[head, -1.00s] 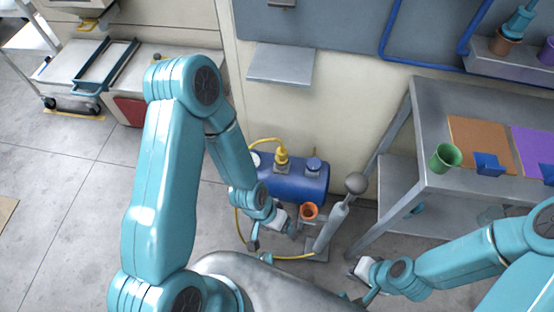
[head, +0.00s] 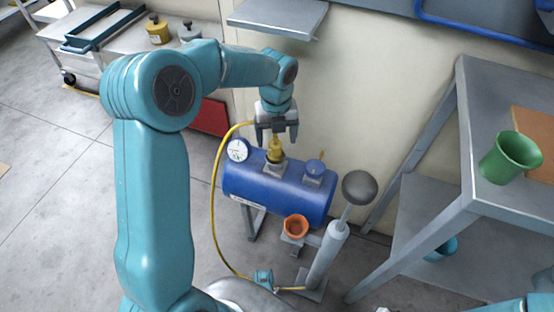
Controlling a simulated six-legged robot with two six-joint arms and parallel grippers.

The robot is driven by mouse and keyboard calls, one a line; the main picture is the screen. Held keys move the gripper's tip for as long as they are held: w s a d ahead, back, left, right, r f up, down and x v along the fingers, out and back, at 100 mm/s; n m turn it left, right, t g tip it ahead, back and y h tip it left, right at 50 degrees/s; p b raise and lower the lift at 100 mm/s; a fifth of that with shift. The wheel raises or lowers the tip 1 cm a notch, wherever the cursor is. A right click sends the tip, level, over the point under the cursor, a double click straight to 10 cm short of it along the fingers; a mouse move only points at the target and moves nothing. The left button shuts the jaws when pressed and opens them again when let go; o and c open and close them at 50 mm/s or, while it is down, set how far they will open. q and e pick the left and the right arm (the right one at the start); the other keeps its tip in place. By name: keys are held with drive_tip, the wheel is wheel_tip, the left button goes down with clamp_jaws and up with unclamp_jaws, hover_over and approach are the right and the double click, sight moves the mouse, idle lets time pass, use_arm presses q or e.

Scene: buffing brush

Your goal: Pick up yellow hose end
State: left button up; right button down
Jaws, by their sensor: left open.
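The yellow hose end (head: 275,149) stands upright on the grey fitting on top of the blue tank (head: 265,190). A yellow hose (head: 214,200) curves from it to the left and down towards the floor. My left gripper (head: 277,138) points down directly above the hose end. Its two dark fingers are apart, one on each side of the top of the hose end, and I cannot tell whether they touch it. My right gripper is out of view; only a bit of my right arm shows at the bottom right.
A white gauge (head: 238,150) sits at the tank's left end. A metal table (head: 462,150) with a green cup (head: 510,157) is at right.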

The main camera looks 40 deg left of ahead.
sight(275, 144)
use_arm(q)
wheel_tip(275, 144, down, 6)
drive_tip(key=shift+s+a+r+b, duration=0.1)
drive_tip(key=shift+s+r+b, duration=0.1)
drive_tip(key=shift+b, duration=1.05)
drive_tip(key=shift+r, duration=0.15)
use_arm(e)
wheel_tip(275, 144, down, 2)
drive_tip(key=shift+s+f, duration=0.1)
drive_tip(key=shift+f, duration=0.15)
